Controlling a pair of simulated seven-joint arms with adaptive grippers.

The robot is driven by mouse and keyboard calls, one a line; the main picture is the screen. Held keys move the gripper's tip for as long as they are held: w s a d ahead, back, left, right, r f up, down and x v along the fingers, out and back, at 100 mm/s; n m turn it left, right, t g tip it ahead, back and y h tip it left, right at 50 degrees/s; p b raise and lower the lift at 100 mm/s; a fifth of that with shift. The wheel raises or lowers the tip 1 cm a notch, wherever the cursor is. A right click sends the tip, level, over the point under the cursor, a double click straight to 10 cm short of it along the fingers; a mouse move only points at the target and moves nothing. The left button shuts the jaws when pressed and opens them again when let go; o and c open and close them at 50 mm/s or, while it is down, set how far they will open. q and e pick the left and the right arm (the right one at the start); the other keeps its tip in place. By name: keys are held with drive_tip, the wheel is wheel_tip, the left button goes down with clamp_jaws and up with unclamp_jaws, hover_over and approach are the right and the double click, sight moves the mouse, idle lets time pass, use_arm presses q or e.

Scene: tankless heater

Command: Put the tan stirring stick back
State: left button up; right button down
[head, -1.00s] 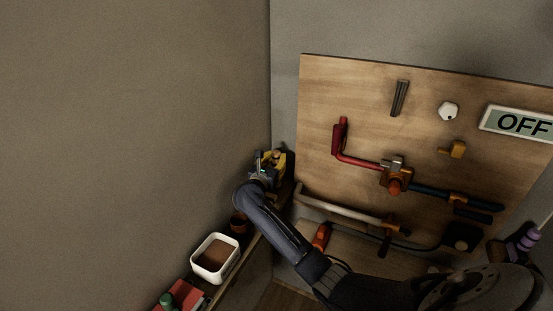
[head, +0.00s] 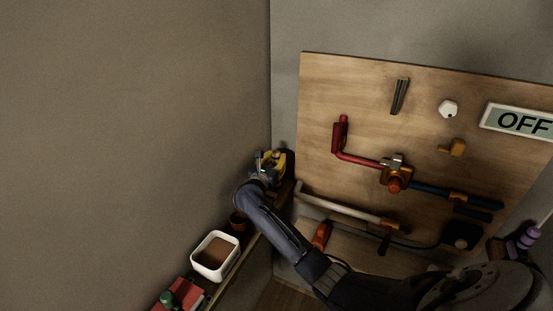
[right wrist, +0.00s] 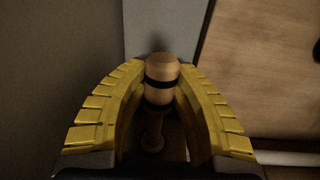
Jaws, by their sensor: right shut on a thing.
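The tan stirring stick (right wrist: 161,92) stands between the two yellow fingers in the right wrist view, with a rounded top, dark bands and a narrower part lower down. My right gripper (right wrist: 160,98) is shut on it. In the head view my right gripper (head: 272,162) is in the corner at the far end of the narrow wall shelf, just left of the wooden board. There the stick is too small and covered to make out clearly. Whether its lower end touches anything is not clear. My left gripper is out of view.
On the shelf are a white square tub (head: 205,269) with brown contents, a dark cup (head: 239,222) and a red item (head: 183,295). The wooden board (head: 340,90) carries red and blue pipes, valves and an OFF sign (head: 521,123). The left wall (head: 130,130) is bare.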

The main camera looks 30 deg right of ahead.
drive_tip(key=c, duration=1.1)
unclamp_jaws()
drive_tip(key=shift+f, duration=0.1)
drive_tip(key=shift+s+a, duration=0.1)
drive_tip(key=v, duration=1.1)
drive_tip(key=shift+s+a, duration=0.2)
drive_tip(key=shift+a, duration=0.15)
